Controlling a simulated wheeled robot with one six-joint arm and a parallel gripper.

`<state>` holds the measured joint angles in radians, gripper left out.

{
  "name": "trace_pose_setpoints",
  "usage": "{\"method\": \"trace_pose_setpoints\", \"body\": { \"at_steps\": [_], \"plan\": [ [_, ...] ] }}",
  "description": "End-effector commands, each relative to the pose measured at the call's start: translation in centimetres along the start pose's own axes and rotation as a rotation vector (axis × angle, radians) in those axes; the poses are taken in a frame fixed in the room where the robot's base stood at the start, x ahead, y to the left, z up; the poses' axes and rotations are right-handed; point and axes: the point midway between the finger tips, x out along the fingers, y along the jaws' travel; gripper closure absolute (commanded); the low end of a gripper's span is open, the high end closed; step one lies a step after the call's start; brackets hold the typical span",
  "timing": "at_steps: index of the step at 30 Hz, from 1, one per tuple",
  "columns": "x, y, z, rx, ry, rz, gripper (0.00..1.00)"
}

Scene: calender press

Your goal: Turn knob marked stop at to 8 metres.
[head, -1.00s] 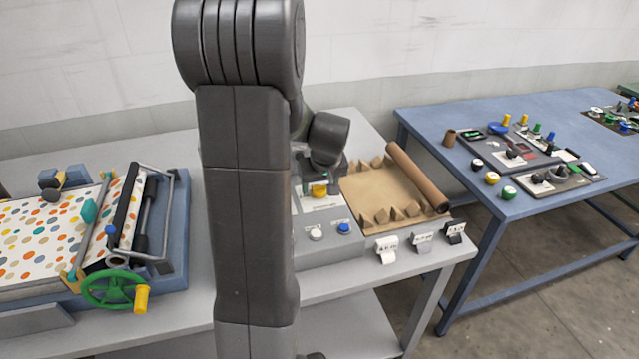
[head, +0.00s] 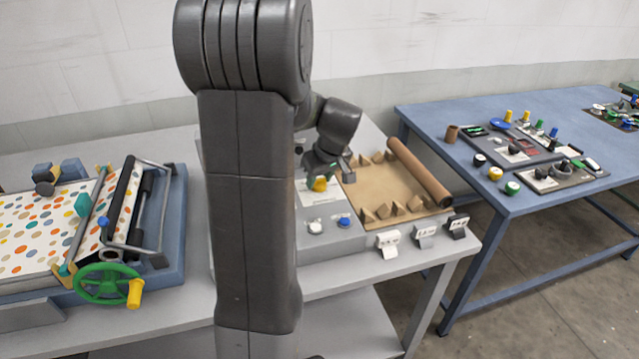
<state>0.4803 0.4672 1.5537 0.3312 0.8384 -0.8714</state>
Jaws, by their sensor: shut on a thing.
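A grey control box (head: 335,244) stands on the grey table, partly hidden behind my arm. A yellow knob (head: 319,185) sits at the back of its panel, above a pale label plate (head: 318,198). My gripper (head: 322,176) points down over this knob and is shut on it. The marks on the label and the setting of the knob are too small to read. A white knob (head: 315,227) and a blue knob (head: 344,222) are nearer the front of the box.
A brown sheet with a roll (head: 420,172) lies right of the box, with small signs (head: 388,240) in front. A press with a green handwheel (head: 108,284) stands at left. A blue table (head: 480,180) with other panels is at right.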

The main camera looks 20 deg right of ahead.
Motion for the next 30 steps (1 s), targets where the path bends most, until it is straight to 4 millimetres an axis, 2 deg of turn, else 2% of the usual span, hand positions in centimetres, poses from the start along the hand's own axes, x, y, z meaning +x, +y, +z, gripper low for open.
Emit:
{"method": "trace_pose_setpoints", "body": {
  "at_steps": [15, 30],
  "plan": [
    [0.14, 0.30, -0.07, -0.366, 0.002, -0.150, 0.86],
    [0.02, 0.33, -0.10, -0.485, 0.000, -0.200, 0.86]
  ]
}}
